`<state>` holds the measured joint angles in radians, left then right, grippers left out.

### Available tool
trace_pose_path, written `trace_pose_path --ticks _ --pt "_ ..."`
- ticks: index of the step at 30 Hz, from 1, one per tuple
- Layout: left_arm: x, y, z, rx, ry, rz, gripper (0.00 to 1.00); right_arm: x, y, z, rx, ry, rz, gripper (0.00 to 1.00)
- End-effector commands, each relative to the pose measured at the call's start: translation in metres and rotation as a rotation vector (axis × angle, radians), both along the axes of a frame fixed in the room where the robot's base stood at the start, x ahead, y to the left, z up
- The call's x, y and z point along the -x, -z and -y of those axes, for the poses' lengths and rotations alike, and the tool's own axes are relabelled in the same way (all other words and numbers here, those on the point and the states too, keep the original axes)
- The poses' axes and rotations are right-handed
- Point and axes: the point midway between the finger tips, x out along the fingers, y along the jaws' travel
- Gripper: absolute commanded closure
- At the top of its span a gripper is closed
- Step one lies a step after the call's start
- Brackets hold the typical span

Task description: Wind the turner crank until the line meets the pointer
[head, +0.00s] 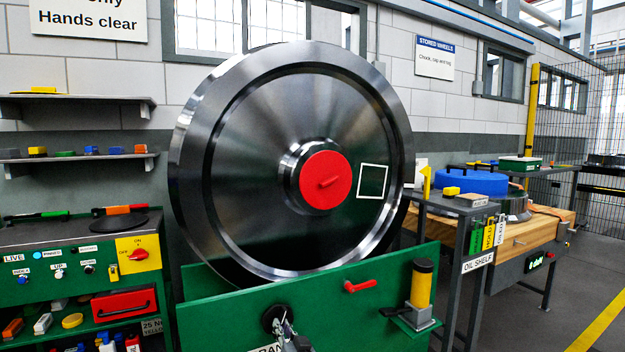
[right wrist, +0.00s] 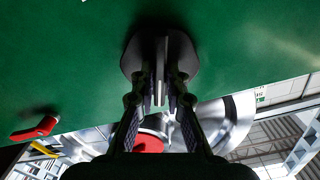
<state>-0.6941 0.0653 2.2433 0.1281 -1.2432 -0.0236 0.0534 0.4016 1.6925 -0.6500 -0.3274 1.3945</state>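The large steel wheel (head: 240,180) stands upright in a green turner stand (head: 230,310), with a red hub cap (head: 326,180). A white square outline (head: 373,167) is marked on its face, right of the hub. I cannot make out a separate line. A yellow pointer-like piece (head: 426,184) stands right of the wheel rim. The dark round crank hub (head: 273,318) is on the stand's front. My right gripper (head: 287,340) is at it; in the right wrist view its fingers (right wrist: 160,85) close around the crank's flat grey grip (right wrist: 161,60). My left gripper is not visible.
A red lever (head: 360,286) and a yellow cylinder (head: 421,284) are on the stand right of the crank. A control bench (head: 60,262) stands at the left and the oil shelf (head: 455,212) at the right. Open floor lies at the far right.

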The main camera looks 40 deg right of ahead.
Motion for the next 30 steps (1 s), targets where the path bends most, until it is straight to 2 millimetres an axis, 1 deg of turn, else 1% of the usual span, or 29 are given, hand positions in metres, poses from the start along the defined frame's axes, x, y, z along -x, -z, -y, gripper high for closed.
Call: trace_pose_path --ticks 8,11,24,30 --pt "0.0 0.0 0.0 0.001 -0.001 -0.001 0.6 0.0 0.0 0.0 0.0 0.0 0.0 1.0" --pt "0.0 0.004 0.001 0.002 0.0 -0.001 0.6 0.0 0.002 0.0 -0.022 0.0 0.006 1.0" --pt "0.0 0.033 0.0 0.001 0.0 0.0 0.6 0.0 0.003 0.0 -0.264 0.0 0.066 1.0" --pt "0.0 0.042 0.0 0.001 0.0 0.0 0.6 0.0 0.002 0.0 -0.366 0.0 0.089 1.0"
